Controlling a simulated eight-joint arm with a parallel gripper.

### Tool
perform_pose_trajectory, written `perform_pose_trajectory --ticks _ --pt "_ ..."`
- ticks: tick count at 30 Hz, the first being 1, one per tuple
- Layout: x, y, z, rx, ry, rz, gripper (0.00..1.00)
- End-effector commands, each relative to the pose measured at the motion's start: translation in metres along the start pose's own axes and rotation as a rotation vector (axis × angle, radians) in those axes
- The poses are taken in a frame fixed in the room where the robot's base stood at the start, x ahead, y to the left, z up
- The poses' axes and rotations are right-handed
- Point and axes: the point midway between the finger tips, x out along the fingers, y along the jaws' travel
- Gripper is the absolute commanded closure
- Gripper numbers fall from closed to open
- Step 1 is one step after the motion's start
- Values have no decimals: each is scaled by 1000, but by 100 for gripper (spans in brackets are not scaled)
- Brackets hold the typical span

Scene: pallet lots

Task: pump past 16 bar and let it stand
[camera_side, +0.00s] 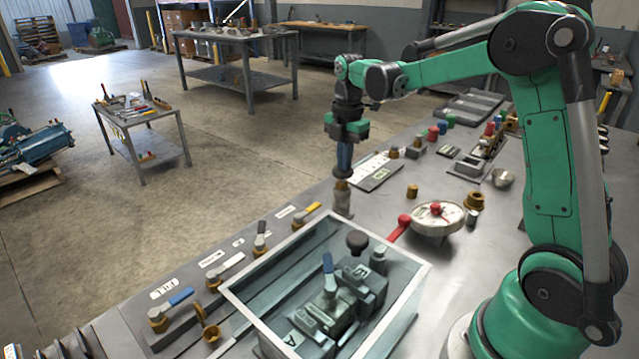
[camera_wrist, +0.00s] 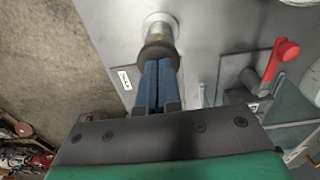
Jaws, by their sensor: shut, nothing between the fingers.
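My gripper (camera_side: 343,158) points down with its blue fingers shut and empty. It also shows in the wrist view (camera_wrist: 158,85). Its fingertips are at the dark round top (camera_side: 342,173) of an upright post (camera_side: 342,203) with a brass neck and grey body, at the bench's far edge. I cannot tell whether they press on it. The dark top and brass neck show beyond the fingers in the wrist view (camera_wrist: 158,53). A round white dial (camera_side: 446,219) with a red centre lies right of the post; its reading is too small to tell. A red-knobbed lever (camera_side: 400,228) stands beside it.
An open clear-walled tank (camera_side: 425,290) holds a grey valve block with a blue lever and black knob. Several valves with yellow or blue levers (camera_side: 180,297) line the bench's left edge. Brass fittings (camera_side: 412,190) and coloured caps (camera_side: 441,127) stand farther right and back.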

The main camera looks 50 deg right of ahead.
Motion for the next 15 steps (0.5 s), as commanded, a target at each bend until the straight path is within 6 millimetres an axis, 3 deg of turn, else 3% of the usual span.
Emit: perform_pose_trajectory --ticks 15 --pt "-105 0 0 0 0 1 100"
